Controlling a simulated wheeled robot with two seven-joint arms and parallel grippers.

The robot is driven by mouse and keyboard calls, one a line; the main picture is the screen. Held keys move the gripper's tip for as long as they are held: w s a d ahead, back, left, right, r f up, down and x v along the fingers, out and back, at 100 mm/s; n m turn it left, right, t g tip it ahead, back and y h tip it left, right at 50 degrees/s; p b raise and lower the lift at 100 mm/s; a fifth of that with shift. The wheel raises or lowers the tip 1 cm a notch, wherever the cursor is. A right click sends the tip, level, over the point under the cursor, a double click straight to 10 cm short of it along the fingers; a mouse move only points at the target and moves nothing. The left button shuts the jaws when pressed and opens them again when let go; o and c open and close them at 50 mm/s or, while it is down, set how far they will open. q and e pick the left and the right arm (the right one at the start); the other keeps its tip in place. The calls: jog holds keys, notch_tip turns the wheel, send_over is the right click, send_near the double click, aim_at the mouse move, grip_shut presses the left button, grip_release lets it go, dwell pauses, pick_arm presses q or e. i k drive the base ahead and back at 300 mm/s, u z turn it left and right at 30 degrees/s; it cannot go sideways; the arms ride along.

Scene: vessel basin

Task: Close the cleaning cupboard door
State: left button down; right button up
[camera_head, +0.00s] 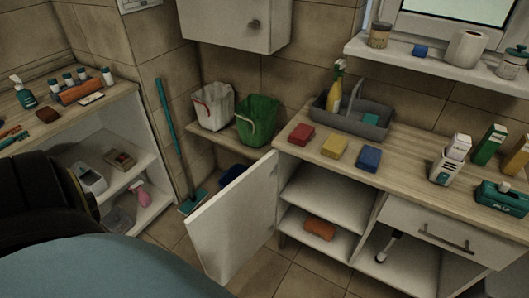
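The white cupboard door (235,222) stands open, swung out to the left from the left edge of the wooden-topped cupboard (408,187). The cupboard's inside shows, with a shelf (318,198) and an orange roll-shaped item (319,228) low down in it. To the right is another open compartment with a brush (388,246) in it, under a drawer with a handle (446,238). Neither of my grippers shows.
Red (301,134), yellow (335,145) and blue (368,157) sponges and a grey caddy (356,119) are on the counter. A teal mop (172,130) leans at the wall left of the door. White (213,106) and green (258,120) buckets stand behind. Floor (262,275) shows right of the door.

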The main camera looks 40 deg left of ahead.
aim_at(226, 233)
jog(key=z, duration=2.55)
jog(key=k, duration=2.45)
jog(key=u, duration=1.85)
jog(key=i, duration=0.55)
jog(key=u, duration=0.05)
